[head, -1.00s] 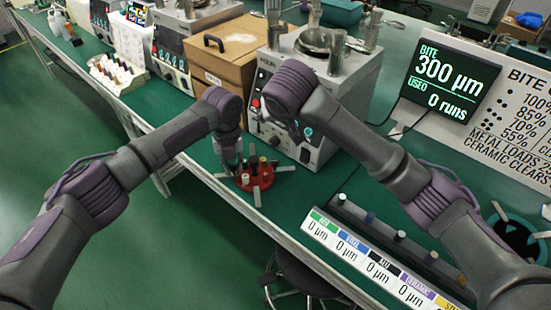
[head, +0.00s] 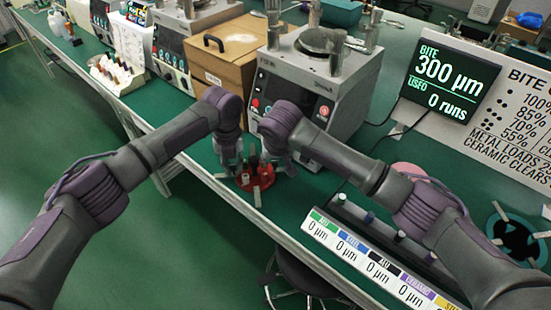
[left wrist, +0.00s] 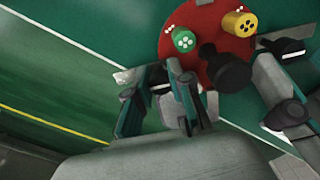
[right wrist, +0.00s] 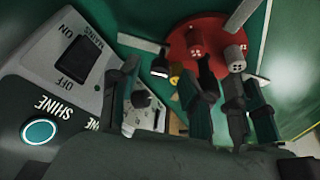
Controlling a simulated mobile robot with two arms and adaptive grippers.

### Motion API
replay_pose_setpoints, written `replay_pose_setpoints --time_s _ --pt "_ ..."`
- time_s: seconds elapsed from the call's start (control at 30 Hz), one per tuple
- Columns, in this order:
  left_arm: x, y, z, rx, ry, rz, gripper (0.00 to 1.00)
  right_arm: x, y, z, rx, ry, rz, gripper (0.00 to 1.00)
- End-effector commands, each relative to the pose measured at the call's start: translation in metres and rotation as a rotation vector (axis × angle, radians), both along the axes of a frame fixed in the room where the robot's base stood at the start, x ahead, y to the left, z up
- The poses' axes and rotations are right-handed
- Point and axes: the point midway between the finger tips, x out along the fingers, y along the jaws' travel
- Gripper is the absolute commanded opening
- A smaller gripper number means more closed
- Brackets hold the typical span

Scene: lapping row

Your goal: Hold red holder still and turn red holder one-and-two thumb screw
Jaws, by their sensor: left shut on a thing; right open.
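The red holder (head: 266,181) is a round red disc on the green bench, with pale bars sticking out. In the left wrist view its disc (left wrist: 205,18) carries a green dotted post (left wrist: 184,40), a yellow dotted post (left wrist: 238,23) and a dark central knob (left wrist: 225,70). My left gripper (head: 238,166) is shut at the holder's left edge; the gripped part is mostly hidden between its fingers (left wrist: 161,100). My right gripper (head: 277,165) is open at the holder's right side. In the right wrist view a black-and-white screw end (right wrist: 160,66) shows beyond its fingers (right wrist: 160,92).
A grey lapping machine (head: 318,80) stands close behind my right gripper, its switch panel (right wrist: 75,65) near the fingers. A labelled rack (head: 365,262) lies to the right. A cardboard box (head: 222,62) stands behind. The bench front edge is near the holder.

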Motion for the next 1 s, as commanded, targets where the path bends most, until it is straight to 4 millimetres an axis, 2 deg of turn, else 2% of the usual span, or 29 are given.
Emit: replay_pose_setpoints --time_s 0.37,0.47,0.67,1.0 --pt "0.0001 -0.0004 0.0005 -0.001 -0.001 0.0 0.0 0.0031 0.0 -0.0069 0.0 -0.001 0.0 0.47" --pt "0.0001 -0.0004 0.0005 -0.001 -0.001 0.0 0.0 0.003 0.0 -0.0068 0.0 -0.001 0.0 0.34" --pt "0.0001 -0.0003 0.0004 -0.001 -0.001 0.0 0.0 0.0031 0.0 -0.0066 0.0 -0.001 0.0 0.0" --pt "0.0002 -0.0002 0.0004 -0.001 -0.001 0.0 0.0 0.0029 -0.0003 -0.0067 0.0 0.0 0.023 0.0"
